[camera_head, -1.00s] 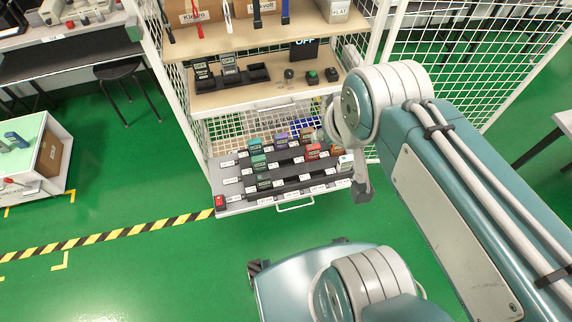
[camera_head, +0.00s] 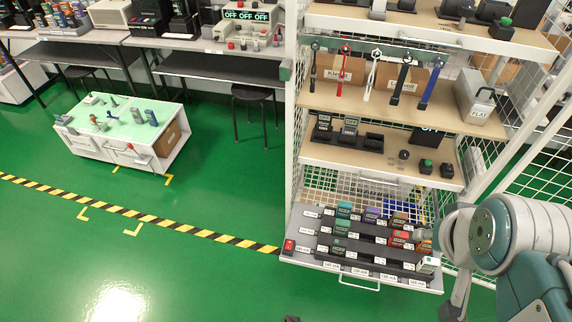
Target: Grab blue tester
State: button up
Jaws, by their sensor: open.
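Several small testers stand in rows on a dark stepped holder in the pulled-out drawer (camera_head: 318,263). A blue-violet tester (camera_head: 372,214) is in the back row, between a teal tester (camera_head: 344,209) and an orange-brown tester (camera_head: 398,219). A red tester (camera_head: 400,238) is nearer the front. A blue-grey handheld device (camera_head: 151,117) also stands on the low white table at left. My gripper (camera_head: 454,309) is at the lower right, in front of the drawer's right end, apart from the testers. It is open and seen from the side, partly hidden by my arm.
Shelves above the drawer hold chargers (camera_head: 349,126), hanging tools (camera_head: 400,80) and boxes. The white mesh rack frame (camera_head: 292,120) stands beside the drawer. A black stool (camera_head: 254,95) and the low white table (camera_head: 110,151) are at left. The green floor between is clear.

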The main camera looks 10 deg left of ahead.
aim_at(150, 116)
jog(key=u, duration=1.7)
jog(key=i+j+u, duration=0.1)
jog(key=i+j, duration=0.6)
jog(key=i+j+u, duration=0.1)
jog(key=i+j, duration=0.55)
jog(key=i, duration=0.15)
jog(key=i+l+u, duration=0.15)
jog(key=i+l, duration=0.25)
jog(key=i, duration=0.25)
jog(key=i+l+u, duration=0.1)
jog(key=i+l, duration=0.4)
jog(key=i, duration=0.15)
jog(key=i+l, duration=0.15)
jog(key=l, duration=0.2)
jog(key=i+l, duration=0.15)
jog(key=l, duration=0.25)
jog(key=i+l+u, duration=0.1)
jog(key=l, duration=0.25)
jog(key=i+l, duration=0.2)
jog(key=l, duration=0.15)
jog(key=i+l+u, duration=0.1)
jog(key=l, duration=0.3)
jog(key=i+l, duration=0.2)
jog(key=l, duration=0.2)
jog(key=i+l, duration=0.1)
jog(key=l, duration=0.25)
